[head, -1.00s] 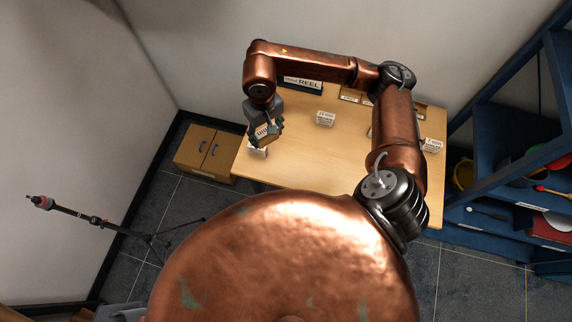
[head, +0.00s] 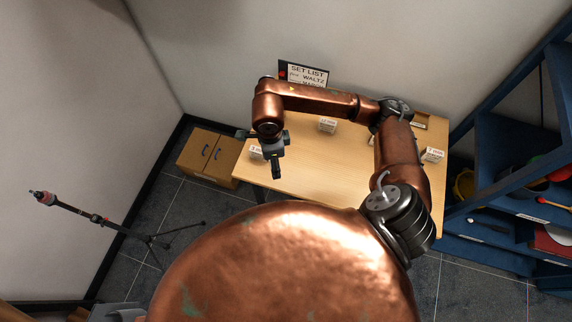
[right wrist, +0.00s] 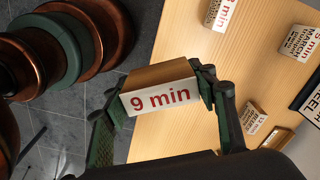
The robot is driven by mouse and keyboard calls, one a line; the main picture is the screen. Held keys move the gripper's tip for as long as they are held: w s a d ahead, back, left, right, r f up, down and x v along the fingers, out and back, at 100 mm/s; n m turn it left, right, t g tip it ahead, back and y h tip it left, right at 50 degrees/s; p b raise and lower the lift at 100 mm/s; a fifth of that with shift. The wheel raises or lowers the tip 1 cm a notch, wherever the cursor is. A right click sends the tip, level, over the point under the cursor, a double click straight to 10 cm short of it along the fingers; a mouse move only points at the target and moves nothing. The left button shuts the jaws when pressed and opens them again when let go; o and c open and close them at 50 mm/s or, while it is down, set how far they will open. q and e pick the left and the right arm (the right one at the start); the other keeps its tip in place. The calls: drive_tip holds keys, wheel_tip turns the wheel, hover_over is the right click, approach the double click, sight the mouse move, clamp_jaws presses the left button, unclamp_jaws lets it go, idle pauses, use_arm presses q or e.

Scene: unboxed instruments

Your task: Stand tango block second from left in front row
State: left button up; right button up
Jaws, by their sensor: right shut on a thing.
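My right gripper (head: 277,163) is above the near left part of the wooden table in the head view. In the right wrist view its two dark green fingers (right wrist: 165,88) are shut on a block (right wrist: 160,98) with a white face reading "9 min" in red and a plain wood side. The held block is not clearly visible in the head view. Other white-labelled blocks stand on the table: one at left (head: 256,153), one in the middle (head: 327,125) and one at right (head: 432,155). I cannot read "tango" on any block. My left gripper is not in view.
A set list sign (head: 307,75) stands at the table's back, partly behind my right arm. A small wooden tray (head: 421,122) is at the back right. The table's (head: 300,180) front middle is clear.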

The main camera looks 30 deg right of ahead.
drive_tip(key=m, duration=0.3)
drive_tip(key=s+f+m, duration=0.1)
drive_tip(key=shift+a+m, duration=0.25)
drive_tip(key=shift+m, duration=0.05)
drive_tip(key=m, duration=0.4)
drive_tip(key=s+f+m, duration=0.1)
drive_tip(key=m, duration=0.1)
drive_tip(key=shift+a+m, duration=0.3)
drive_tip(key=shift+m, duration=0.1)
drive_tip(key=m, duration=0.4)
drive_tip(key=s+f+m, duration=0.1)
drive_tip(key=m, duration=0.1)
drive_tip(key=shift+a+m, duration=0.35)
drive_tip(key=shift+m, duration=0.05)
drive_tip(key=w+d+f+m, duration=0.2)
drive_tip(key=d+f, duration=0.1)
drive_tip(key=w+d+f+m, duration=0.2)
drive_tip(key=w+d+f, duration=0.1)
drive_tip(key=w+d+f+m, duration=0.1)
drive_tip(key=w+d+f, duration=0.1)
drive_tip(key=d+f, duration=0.1)
drive_tip(key=shift+w+m, duration=0.2)
drive_tip(key=shift+m, duration=0.2)
drive_tip(key=shift+w+d+f, duration=0.3)
drive_tip(key=shift+w+f, duration=0.05)
drive_tip(key=shift+f, duration=0.35)
drive_tip(key=shift+w+d+f, duration=0.15)
drive_tip(key=shift+f, duration=1.6)
drive_tip(key=shift+f, duration=0.1)
